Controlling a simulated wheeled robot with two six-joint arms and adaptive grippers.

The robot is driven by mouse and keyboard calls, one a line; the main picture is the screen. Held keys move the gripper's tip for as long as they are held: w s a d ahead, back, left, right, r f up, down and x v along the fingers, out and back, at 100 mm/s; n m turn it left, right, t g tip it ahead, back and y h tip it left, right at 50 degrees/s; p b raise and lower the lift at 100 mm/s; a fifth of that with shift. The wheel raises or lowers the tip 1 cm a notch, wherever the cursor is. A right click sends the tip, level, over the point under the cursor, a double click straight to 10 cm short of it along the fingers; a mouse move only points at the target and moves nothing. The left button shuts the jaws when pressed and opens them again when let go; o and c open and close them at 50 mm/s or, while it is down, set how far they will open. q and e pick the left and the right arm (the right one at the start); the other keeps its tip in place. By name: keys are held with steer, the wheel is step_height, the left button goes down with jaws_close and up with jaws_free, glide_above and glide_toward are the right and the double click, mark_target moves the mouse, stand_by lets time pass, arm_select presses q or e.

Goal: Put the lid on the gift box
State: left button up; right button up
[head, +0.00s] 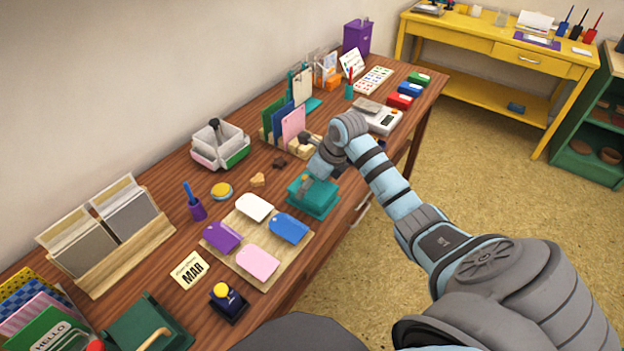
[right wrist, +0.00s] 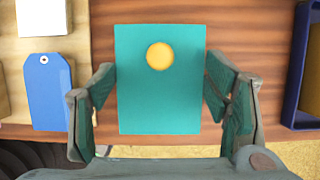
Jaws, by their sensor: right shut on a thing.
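The teal lid with a round yellow knob (right wrist: 160,88) is between the two fingers of my right gripper (right wrist: 160,100) in the right wrist view. The fingers are shut on its left and right sides. In the head view my right gripper (head: 312,183) is over the teal gift box (head: 312,207) near the table's front edge. The lid appears level and directly above or on the box; I cannot tell whether they touch. The box is hidden under the lid in the wrist view. My left gripper is not in view.
A wooden board (head: 222,252) with several coloured tags lies left of the box. A wooden holder with cards (head: 291,143) stands behind it. A blue container (right wrist: 304,75) is close at the right in the wrist view.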

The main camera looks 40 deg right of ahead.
steer(key=o, duration=1)
steer(key=shift+o, duration=0.9)
steer(key=shift+r, duration=0.15)
step_height(320, 180, up, 7)
steer(key=p, duration=0.6)
